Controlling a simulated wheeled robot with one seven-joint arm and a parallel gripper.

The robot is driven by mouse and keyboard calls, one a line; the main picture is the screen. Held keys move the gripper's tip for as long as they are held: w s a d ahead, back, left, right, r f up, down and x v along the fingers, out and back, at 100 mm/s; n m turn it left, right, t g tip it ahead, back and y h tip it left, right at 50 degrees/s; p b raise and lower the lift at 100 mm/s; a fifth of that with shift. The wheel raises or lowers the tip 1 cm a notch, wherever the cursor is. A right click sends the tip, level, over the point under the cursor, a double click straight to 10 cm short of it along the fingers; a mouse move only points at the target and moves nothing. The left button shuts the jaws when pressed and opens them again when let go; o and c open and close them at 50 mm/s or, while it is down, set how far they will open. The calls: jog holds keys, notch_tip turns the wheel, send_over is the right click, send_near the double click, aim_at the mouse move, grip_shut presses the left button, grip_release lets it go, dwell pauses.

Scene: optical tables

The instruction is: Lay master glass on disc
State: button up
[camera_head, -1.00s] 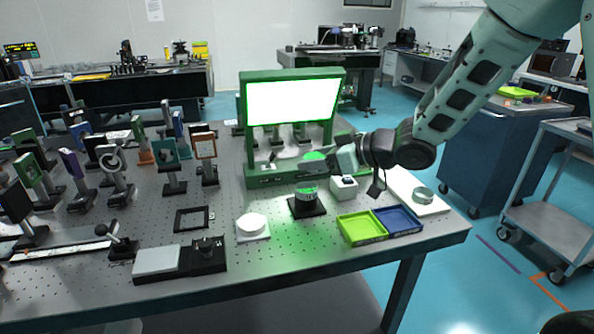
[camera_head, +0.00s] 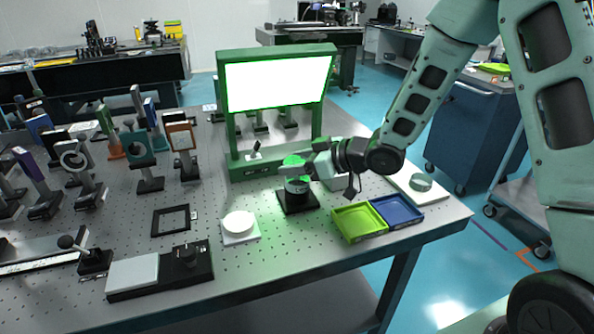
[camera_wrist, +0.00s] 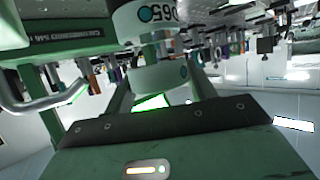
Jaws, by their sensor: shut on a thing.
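My gripper (camera_head: 290,170) is shut on a pale, round piece, which I take to be the master glass (camera_wrist: 158,78). In the wrist view it sits between the two fingers, with a small teal dot on its side. In the head view its top (camera_head: 293,160) glows green. It is over a short pale cylinder, likely the disc (camera_head: 297,186), on a square black base (camera_head: 298,203). The wrist view shows a white cylinder with an upside-down label (camera_wrist: 150,18) close beyond the held piece. I cannot tell whether they touch.
A bright lit panel in a green frame (camera_head: 230,130) stands behind. A yellow-green tray (camera_head: 360,222) and a blue tray (camera_head: 397,209) lie to the right. A white round piece (camera_head: 239,222) on a square plate lies front left. A ring (camera_head: 420,182) rests on a white board.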

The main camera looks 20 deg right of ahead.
jog(key=shift+f, duration=1.05)
jog(key=shift+f, duration=0.2)
jog(key=o, duration=1.1)
jog(key=shift+r, duration=0.15)
